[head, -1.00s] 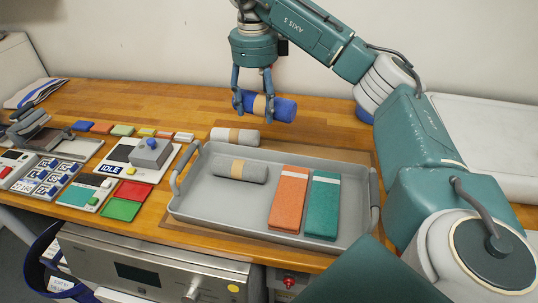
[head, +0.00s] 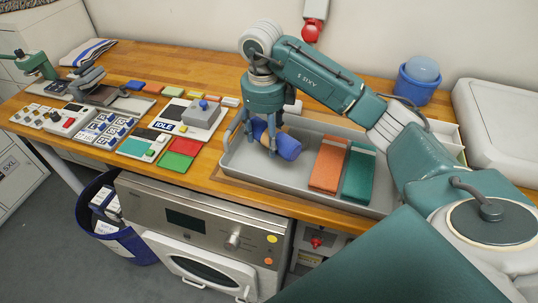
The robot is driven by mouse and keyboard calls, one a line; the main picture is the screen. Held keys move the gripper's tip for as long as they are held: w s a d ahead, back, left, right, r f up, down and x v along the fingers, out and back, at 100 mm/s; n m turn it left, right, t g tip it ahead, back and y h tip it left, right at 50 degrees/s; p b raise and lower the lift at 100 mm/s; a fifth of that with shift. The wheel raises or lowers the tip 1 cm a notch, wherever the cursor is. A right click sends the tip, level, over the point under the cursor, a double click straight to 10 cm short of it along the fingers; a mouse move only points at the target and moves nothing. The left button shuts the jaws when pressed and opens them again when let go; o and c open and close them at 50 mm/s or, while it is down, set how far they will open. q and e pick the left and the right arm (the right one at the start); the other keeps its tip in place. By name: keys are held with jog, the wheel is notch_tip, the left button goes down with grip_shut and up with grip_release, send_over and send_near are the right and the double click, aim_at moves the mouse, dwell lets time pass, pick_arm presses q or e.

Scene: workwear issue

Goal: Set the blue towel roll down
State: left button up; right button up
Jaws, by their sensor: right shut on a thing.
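The blue towel roll (head: 288,148) has a tan band. My right gripper (head: 259,143) is shut on it and points down over the left part of the grey tray (head: 240,171). I cannot tell whether the roll touches the tray or what lies under it. An orange towel (head: 328,166) and a teal towel (head: 358,176) lie side by side in the tray, right of the roll. The grey rolls are hidden behind the gripper and blue roll, or too unclear to make out. My left gripper is not in view.
Left of the tray are a panel marked IDLE (head: 190,118), and red (head: 176,161) and green (head: 185,146) pads. A blue container (head: 417,84) stands behind, right of my arm. An appliance (head: 200,222) is under the worktop (head: 215,190).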

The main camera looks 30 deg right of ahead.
aim_at(268, 166)
notch_tip(268, 166, down, 4)
jog(key=shift+r+p, duration=0.1)
jog(key=shift+p, duration=0.4)
notch_tip(268, 166, down, 5)
jog(key=shift+r+p, duration=0.15)
jog(key=shift+p, duration=0.45)
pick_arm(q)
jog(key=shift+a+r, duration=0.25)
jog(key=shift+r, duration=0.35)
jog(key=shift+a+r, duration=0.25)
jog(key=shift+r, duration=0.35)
pick_arm(e)
jog(key=shift+f, duration=0.25)
jog(key=o, duration=1.2)
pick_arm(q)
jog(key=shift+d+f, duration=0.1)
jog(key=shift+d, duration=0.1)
pick_arm(e)
jog(key=shift+r, duration=0.1)
